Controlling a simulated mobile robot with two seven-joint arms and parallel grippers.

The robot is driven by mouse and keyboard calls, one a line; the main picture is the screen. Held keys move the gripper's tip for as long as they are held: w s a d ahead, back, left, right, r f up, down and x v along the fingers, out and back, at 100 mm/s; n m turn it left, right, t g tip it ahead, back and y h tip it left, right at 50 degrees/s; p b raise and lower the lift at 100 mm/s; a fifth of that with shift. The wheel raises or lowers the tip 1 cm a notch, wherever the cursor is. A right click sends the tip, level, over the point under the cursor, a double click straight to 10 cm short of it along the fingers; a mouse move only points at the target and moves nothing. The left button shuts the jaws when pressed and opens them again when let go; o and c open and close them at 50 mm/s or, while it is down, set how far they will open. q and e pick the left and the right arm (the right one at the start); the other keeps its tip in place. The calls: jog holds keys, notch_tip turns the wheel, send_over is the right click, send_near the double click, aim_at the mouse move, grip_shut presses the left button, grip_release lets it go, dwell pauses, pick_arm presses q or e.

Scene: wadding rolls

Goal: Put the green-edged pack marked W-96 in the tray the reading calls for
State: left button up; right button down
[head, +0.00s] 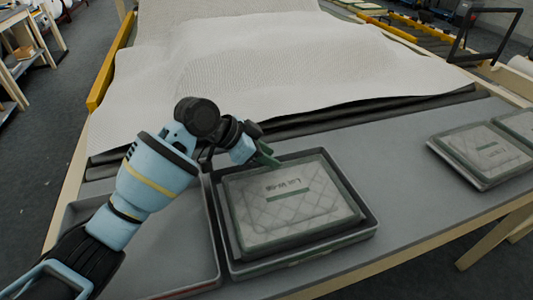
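A grey quilted pack (300,215) with a green edge on its right side and a small green bar under its print lies in the right-hand tray (372,222). Its print is too blurred to read for certain. The left-hand tray (140,262) stands beside it; its visible floor is bare, and my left arm covers part of it. My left gripper (265,158) is at the pack's far edge, by the tray's back rim. Its fingers are small and partly hidden, so I cannot tell whether they are open or grip the pack. My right gripper is out of view.
Two similar packs, a nearer one (485,152) and another (520,122), lie at the table's right. White quilted wadding (270,70) spreads over the machine behind the trays. The grey tabletop (405,185) is clear between the right-hand tray and those packs.

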pick_arm(q)
jog(key=shift+r, duration=0.1)
jog(key=shift+r, duration=0.25)
jog(key=v, duration=1.2)
jog(key=shift+r, duration=0.25)
